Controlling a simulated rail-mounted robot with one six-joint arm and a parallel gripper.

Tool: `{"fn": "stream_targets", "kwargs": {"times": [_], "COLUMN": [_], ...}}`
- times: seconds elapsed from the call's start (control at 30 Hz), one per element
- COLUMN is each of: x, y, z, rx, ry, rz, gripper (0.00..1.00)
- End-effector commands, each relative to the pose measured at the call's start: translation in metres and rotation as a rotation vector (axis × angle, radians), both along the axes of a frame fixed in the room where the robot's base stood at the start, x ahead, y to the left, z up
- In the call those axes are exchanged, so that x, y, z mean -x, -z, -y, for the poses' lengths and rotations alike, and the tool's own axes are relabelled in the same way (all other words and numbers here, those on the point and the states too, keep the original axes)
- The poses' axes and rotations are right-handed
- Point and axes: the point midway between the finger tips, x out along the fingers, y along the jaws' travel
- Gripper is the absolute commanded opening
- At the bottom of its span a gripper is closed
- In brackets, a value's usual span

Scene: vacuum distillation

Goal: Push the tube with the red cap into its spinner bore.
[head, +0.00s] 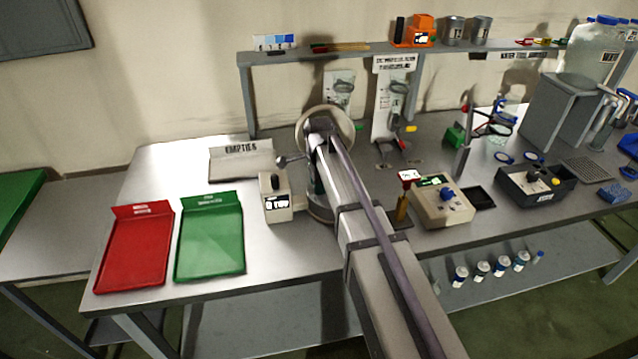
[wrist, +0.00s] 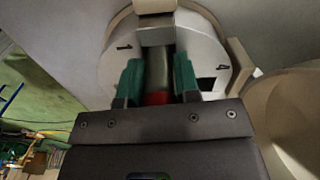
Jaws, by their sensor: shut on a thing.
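In the wrist view, my gripper (wrist: 157,78) has its two green fingers shut on the sides of a dark tube. The tube's red cap (wrist: 158,98) shows between the fingers, on the side nearer the gripper body. The tube (wrist: 159,66) points away from me toward the pale round spinner (wrist: 112,68), which has dark marks on its face. A beige block covers the tube's far end, so I cannot tell how far it sits in a bore. In the head view, the spinner (head: 347,119) stands on the bench, and my arm hides the gripper and tube.
A small beige box with a black knob (head: 276,200) stands close left of the spinner. Red (head: 133,255) and green (head: 210,243) trays lie at the left. A beige control box (head: 440,205) is right of my arm. A shelf (head: 285,56) runs behind.

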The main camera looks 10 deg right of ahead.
Motion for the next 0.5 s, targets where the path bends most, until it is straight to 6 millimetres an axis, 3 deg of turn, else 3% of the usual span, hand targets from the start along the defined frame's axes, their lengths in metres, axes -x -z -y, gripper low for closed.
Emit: {"fn": "stream_targets", "kwargs": {"times": [0.27, 0.3, 0.5], "x": [0.0000, -0.0001, 0.0000], "y": [0.0084, 0.0077, 0.0071], "z": [0.0000, 0.0000, 0.0000], "rx": [0.000, 0.000, 0.000], "ry": [0.000, 0.000, 0.000], "rz": [0.000, 0.000, 0.000], "gripper": [0.07, 0.32, 0.51]}}
